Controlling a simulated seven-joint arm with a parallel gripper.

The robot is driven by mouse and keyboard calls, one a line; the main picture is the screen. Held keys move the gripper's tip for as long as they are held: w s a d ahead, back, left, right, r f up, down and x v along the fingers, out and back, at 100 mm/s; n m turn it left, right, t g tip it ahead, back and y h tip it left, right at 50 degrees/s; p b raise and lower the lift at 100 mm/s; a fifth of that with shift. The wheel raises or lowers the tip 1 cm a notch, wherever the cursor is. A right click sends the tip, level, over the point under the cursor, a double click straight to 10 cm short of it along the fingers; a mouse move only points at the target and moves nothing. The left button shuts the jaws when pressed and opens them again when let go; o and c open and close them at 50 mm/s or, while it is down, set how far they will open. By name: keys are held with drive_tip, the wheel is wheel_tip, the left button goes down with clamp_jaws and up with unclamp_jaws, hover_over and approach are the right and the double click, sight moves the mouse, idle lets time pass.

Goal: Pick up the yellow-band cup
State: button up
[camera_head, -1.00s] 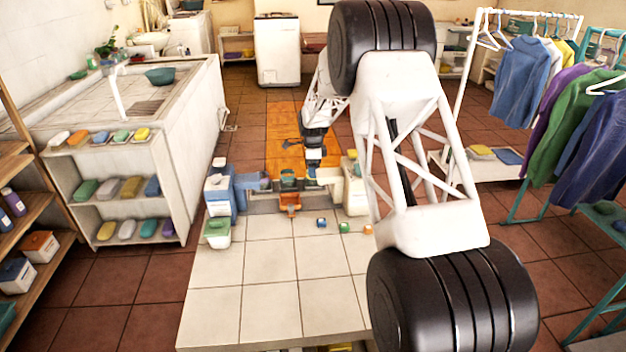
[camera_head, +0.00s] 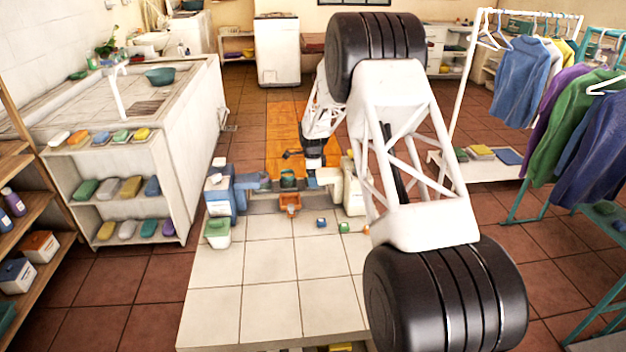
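I cannot make out a cup with a yellow band in this view; the objects on the far part of the tiled table (camera_head: 270,270) are small, and my arm covers part of the right side. My gripper (camera_head: 303,158) is small and dark at the far end of my arm, over the far edge of the table with the orange floor strip behind it. Whether its fingers are open or shut does not show. A teal item (camera_head: 288,181) and an orange item (camera_head: 290,203) sit just in front of and below it.
A green-topped white container (camera_head: 217,233) and blue container (camera_head: 220,196) stand at the left edge. A cream container (camera_head: 353,188) stands at right. The near tabletop is clear.

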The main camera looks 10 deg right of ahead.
drive_tip(key=c, duration=1)
drive_tip(key=shift+r, duration=0.1)
drive_tip(key=shift+r, duration=4.9)
